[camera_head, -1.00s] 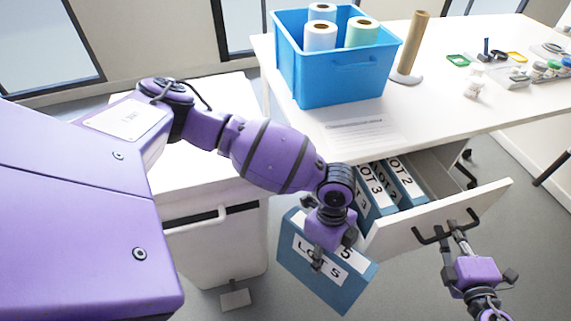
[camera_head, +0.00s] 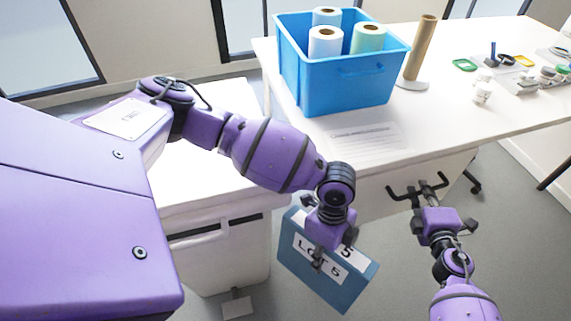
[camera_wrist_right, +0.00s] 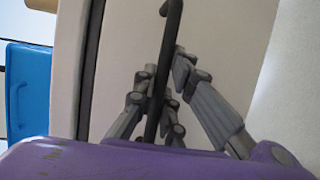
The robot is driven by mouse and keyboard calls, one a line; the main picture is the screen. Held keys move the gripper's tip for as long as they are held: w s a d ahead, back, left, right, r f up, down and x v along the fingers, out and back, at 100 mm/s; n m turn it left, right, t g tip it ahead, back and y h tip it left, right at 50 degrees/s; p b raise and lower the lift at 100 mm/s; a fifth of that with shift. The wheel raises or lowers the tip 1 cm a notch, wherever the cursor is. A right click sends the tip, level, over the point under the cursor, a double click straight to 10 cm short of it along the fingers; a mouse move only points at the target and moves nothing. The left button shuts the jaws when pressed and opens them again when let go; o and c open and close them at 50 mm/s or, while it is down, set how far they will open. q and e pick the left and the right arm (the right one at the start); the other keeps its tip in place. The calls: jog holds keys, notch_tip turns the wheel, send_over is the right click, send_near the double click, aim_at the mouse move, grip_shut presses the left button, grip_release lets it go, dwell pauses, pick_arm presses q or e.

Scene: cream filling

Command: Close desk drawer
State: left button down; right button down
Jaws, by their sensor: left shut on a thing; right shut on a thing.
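The desk drawer (camera_head: 380,192) now sits under the white desk (camera_head: 440,140), its pale front close to the desk's edge. Its inside and the binders in it are hidden. A small remaining gap cannot be ruled out. My right gripper (camera_head: 426,194) is shut on the dark drawer handle (camera_head: 398,193). In the right wrist view, its fingers (camera_wrist_right: 160,95) are around the handle (camera_wrist_right: 172,25) in front of the drawer front (camera_wrist_right: 225,50). My left gripper (camera_head: 318,262) is shut on a blue LOT 5 binder (camera_head: 345,288), held tilted in the air left of the drawer.
A blue bin (camera_head: 345,95) with paper rolls, a paper sheet (camera_head: 360,142) and a cardboard tube (camera_head: 420,50) on a stand are on the desk. Small jars and tools lie at the right.

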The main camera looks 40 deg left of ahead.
jog(key=shift+w+a+r, duration=0.2)
jog(key=shift+w+a, duration=0.2)
jog(key=shift+a, duration=0.1)
jog(key=c, duration=1.8)
grip_release()
jog(key=shift+w+a+f, duration=0.1)
jog(key=shift+a, duration=0.1)
jog(key=shift+d, duration=0.15)
jog(key=v, duration=1.2)
